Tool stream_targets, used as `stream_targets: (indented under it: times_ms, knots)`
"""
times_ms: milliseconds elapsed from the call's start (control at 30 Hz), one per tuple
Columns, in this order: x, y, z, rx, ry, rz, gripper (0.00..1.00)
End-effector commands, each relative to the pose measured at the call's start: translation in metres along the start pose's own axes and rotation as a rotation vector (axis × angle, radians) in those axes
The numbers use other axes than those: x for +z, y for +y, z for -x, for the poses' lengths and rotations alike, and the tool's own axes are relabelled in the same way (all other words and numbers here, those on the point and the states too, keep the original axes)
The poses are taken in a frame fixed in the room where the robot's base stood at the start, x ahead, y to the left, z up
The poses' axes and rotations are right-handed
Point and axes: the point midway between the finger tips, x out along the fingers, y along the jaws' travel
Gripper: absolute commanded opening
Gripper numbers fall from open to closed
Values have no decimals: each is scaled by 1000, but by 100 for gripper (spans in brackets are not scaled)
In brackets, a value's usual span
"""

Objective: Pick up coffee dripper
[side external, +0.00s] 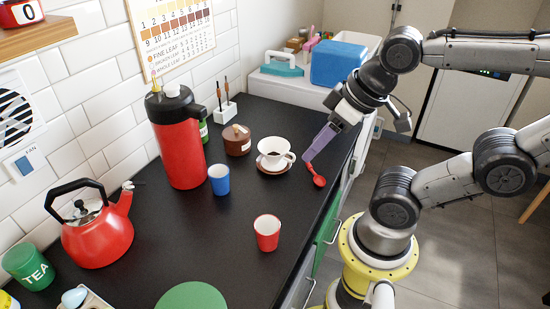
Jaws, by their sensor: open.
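The coffee dripper appears to be the white, cup-like vessel (273,149) with a side handle and a dark inside. It stands upright on a small brown saucer-like base (273,170) near the right edge of the black counter. My gripper (309,158) has purple fingers that point down and left, just right of the white vessel's handle. The fingers are open and hold nothing that I can see. They are seen nearly edge-on, so I cannot tell whether they touch the handle.
A red spoon (317,180) lies just below my fingertips. A brown lidded jar (237,140), a blue cup (220,180) and a tall red flask (178,150) stand to the left. A red cup (266,233) stands in front. The counter between these is clear.

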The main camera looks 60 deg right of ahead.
Motion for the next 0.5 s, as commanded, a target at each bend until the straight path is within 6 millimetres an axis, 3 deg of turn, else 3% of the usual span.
stream_targets:
  times_ms: [33, 133, 400, 500]
  knots:
    - [0, 0, 0, 0, 0, 0, 42]
    - [0, 0, 0, 0, 0, 0, 26]
    - [0, 0, 0, 0, 1, -3, 26]
    - [-9, -1, 0, -4, 42, -25, 26]
